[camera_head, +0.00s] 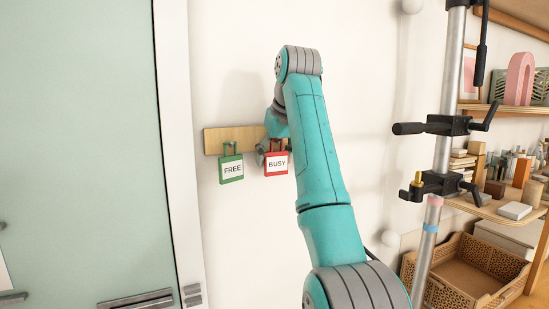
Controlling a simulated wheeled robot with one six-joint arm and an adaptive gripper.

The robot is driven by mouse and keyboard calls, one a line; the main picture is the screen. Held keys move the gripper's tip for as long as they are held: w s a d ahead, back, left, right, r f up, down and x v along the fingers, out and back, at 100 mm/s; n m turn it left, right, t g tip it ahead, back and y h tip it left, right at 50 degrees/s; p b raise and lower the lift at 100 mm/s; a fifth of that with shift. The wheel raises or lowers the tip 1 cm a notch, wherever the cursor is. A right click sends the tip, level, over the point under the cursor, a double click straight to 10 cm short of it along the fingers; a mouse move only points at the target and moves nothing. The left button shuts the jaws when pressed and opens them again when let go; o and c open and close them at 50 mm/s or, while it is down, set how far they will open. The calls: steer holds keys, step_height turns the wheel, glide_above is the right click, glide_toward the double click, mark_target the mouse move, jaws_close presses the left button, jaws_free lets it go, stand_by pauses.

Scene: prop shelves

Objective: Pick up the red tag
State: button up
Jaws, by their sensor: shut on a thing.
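The red tag (276,168) reads "BUSY" and hangs at the wooden board (213,141) on the white wall. My gripper (267,152) is at the tag's upper left side and is shut on it. My arm hides part of the gripper and the right end of the board. The tag hangs upright; I cannot tell whether it still rests on its hook. A green tag (231,169) reading "FREE" hangs from the board just left of the red tag.
A pale green door (80,130) with a white frame stands at the left. A metal pole (444,150) with black clamps rises at the right. Behind it are shelves with small props and a woven crate (462,279). The wall below the tags is clear.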

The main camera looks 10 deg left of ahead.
steer(key=shift+r, duration=0.45)
steer(key=shift+r, duration=0.25)
